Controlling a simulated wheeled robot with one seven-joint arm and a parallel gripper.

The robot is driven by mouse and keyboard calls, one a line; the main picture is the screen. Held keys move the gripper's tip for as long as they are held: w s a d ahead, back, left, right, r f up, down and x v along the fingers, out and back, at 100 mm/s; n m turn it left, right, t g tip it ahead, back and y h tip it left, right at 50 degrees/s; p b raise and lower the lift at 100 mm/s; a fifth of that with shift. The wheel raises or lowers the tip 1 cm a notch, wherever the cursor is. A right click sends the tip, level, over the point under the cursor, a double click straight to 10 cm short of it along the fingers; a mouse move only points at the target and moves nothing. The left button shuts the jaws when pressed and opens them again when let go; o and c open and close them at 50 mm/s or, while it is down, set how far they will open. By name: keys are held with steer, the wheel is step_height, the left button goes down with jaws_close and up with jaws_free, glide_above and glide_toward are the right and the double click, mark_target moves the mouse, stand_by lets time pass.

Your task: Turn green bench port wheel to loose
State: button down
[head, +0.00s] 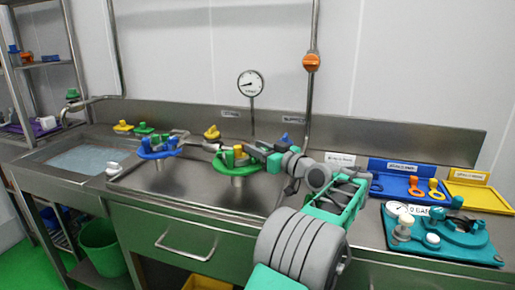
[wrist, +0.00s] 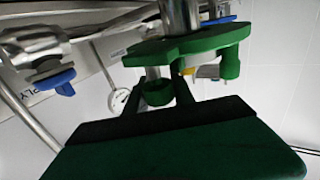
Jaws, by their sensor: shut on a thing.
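The green bench port wheel (head: 232,166) sits on a metal post on the steel bench, near the middle of the head view. It also shows close up in the wrist view (wrist: 190,44), where the picture is tilted. My gripper (head: 252,153) reaches it from the right. In the wrist view, the two dark fingers of my gripper (wrist: 160,95) are shut around a green peg of the wheel. My palm hides the lower part of that view. I cannot tell the wheel's loose or tight setting.
A blue wheel (head: 158,150) stands on the left. Yellow valve handles (head: 212,132) and a pressure gauge (head: 250,83) are behind. On the right are a blue tray (head: 389,182), a yellow tray (head: 481,194) and a teal fixture board (head: 462,247). A sink (head: 62,163) lies far left.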

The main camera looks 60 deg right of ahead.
steer(key=c, duration=1.1)
jaws_free()
steer(key=shift+o, duration=0.2)
steer(key=shift+m+h, duration=0.3)
steer(key=shift+h, duration=0.2)
